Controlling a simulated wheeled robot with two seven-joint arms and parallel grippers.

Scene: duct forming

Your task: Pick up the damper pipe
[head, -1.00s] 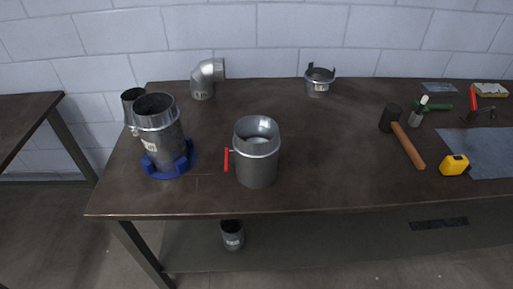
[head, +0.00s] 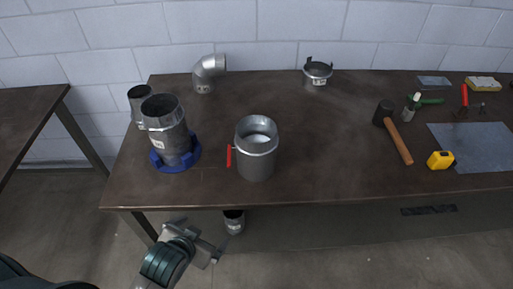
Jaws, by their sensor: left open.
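The damper pipe (head: 257,160) is a short, wide grey metal cylinder with a red handle (head: 229,156) on its left side. It stands upright near the front edge of the table, left of the middle. My left gripper (head: 224,250) is open and empty. In the picture it is below the table's front edge, lower left of the damper pipe and apart from it. My right gripper is not in view.
Left of the damper pipe, a tilted pipe (head: 165,118) stands in a blue base (head: 160,164). An elbow (head: 207,74) and a collar (head: 317,73) stand at the back. A mallet (head: 399,139) and yellow tape measure (head: 440,160) lie right. The table (head: 320,150) between is clear.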

